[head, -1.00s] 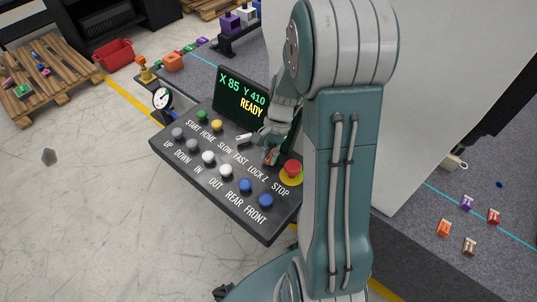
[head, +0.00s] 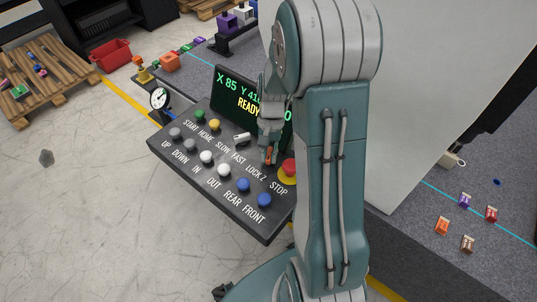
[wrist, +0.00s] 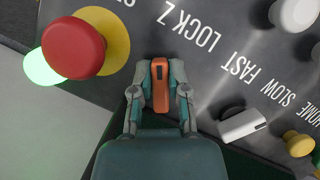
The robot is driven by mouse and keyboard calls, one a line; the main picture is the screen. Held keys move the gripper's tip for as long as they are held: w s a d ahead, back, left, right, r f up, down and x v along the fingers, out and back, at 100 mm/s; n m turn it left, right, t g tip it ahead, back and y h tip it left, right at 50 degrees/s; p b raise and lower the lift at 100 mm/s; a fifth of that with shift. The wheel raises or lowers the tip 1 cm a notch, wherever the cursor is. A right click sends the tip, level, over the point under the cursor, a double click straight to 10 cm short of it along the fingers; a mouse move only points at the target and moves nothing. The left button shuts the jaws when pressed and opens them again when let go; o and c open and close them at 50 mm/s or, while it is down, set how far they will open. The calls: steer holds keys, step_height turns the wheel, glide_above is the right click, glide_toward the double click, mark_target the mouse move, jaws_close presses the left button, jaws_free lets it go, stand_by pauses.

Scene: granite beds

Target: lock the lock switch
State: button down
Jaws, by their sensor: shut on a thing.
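The lock switch, an orange handle (wrist: 160,88) beside the LOCK Z label, is between the two fingers of my gripper (wrist: 158,70) in the wrist view. The fingers are shut on its sides. In the head view my gripper (head: 268,152) is over the LOCK Z place on the dark control panel (head: 215,185), with a bit of orange showing at the fingertips. The switch's base is mostly hidden by the fingers.
The red STOP button (wrist: 73,47) on its yellow disc stands close beside my gripper. A white SLOW/FAST switch (wrist: 243,123) is on the other side. White, blue and grey buttons line the panel front. The display (head: 238,95) rises behind.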

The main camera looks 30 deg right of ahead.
mark_target(270, 147)
steer(key=shift+w, duration=0.1)
steer(key=c, duration=0.6)
jaws_free()
steer(key=shift+r, duration=0.1)
steer(key=v, duration=0.7)
steer(key=shift+w+d, duration=0.1)
steer(key=shift+r, duration=0.1)
